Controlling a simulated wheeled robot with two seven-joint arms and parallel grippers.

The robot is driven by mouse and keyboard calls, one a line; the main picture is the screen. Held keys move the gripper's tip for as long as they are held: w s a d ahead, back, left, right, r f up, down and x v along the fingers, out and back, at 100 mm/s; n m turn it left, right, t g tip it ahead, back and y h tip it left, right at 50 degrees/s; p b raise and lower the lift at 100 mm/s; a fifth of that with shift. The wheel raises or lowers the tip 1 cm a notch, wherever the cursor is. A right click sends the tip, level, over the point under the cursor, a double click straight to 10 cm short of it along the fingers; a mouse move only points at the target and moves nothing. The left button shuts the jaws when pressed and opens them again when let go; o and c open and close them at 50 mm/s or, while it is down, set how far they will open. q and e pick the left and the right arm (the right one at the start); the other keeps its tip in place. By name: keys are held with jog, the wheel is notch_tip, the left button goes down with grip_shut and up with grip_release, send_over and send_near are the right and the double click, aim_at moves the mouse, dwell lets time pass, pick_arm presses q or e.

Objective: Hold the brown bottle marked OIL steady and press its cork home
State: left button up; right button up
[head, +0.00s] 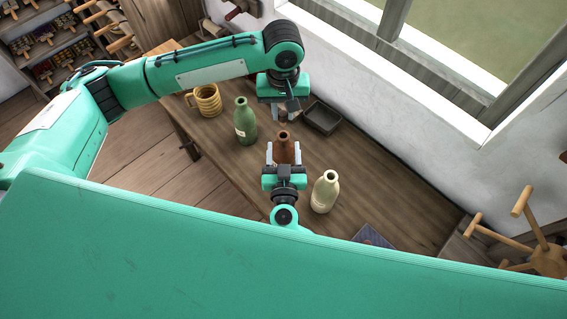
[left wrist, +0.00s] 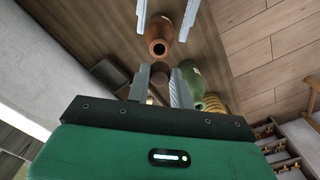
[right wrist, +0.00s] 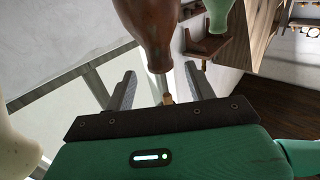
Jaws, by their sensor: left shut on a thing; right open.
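The brown bottle (head: 284,147) stands upright on the wooden table, its mouth open at the top; no OIL marking is visible. It also shows in the left wrist view (left wrist: 161,36) and the right wrist view (right wrist: 150,30). My right gripper (head: 284,155) is open, with a finger on each side of the brown bottle.
A green bottle (head: 245,122) stands left of the brown one and a cream bottle (head: 325,192) to its right. A tan mug (head: 206,99) and a dark tray (head: 322,117) are farther back. The wall and window border the table's far side.

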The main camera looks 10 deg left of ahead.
jog(key=x, duration=0.6)
jog(key=shift+w+a, duration=0.15)
jog(key=shift+w, duration=0.2)
grip_shut()
